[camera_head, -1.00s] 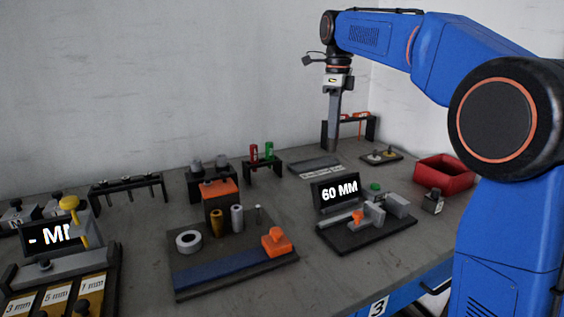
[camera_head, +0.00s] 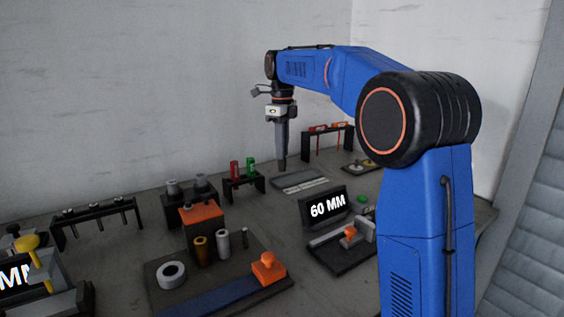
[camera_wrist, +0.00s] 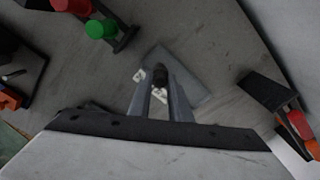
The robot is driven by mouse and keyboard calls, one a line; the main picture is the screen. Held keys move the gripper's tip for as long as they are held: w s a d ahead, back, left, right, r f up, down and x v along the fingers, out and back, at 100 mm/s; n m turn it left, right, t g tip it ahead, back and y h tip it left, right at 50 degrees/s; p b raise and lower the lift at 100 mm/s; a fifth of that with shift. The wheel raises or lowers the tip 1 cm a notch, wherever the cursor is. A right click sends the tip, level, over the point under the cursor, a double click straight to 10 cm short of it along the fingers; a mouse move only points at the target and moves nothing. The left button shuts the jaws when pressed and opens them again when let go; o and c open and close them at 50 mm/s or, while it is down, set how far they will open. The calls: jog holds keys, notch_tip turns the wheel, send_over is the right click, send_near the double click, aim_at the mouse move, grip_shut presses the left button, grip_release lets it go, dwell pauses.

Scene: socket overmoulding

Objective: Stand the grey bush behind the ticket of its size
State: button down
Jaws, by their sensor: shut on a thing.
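My gripper (camera_head: 281,162) points down above the back left part of the grey ticket plate (camera_head: 311,189), which bears a row of small white tickets too small to read. In the wrist view the fingers (camera_wrist: 160,92) are shut on a small dark grey cylinder (camera_wrist: 160,75), seen end-on, which looks like the grey bush. The plate (camera_wrist: 190,80) lies below it, with white tickets beside and behind the fingers. I cannot tell how much gap there is between the cylinder and the plate.
A black stand with red and green pieces (camera_head: 242,178) is close at left of the plate. Another black stand with red-orange pieces (camera_head: 328,135) is at right. The 60 MM display (camera_head: 328,206) stands in front. A board with sleeves and an orange block (camera_head: 268,267) is nearer.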

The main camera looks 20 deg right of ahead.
jog(key=shift+d+f, duration=0.1)
jog(key=shift+f, duration=1.95)
jog(key=c, duration=1.6)
grip_release()
jog(key=shift+f, duration=0.1)
jog(key=shift+c, duration=0.2)
notch_tip(320, 180, up, 12)
jog(key=shift+r, duration=0.15)
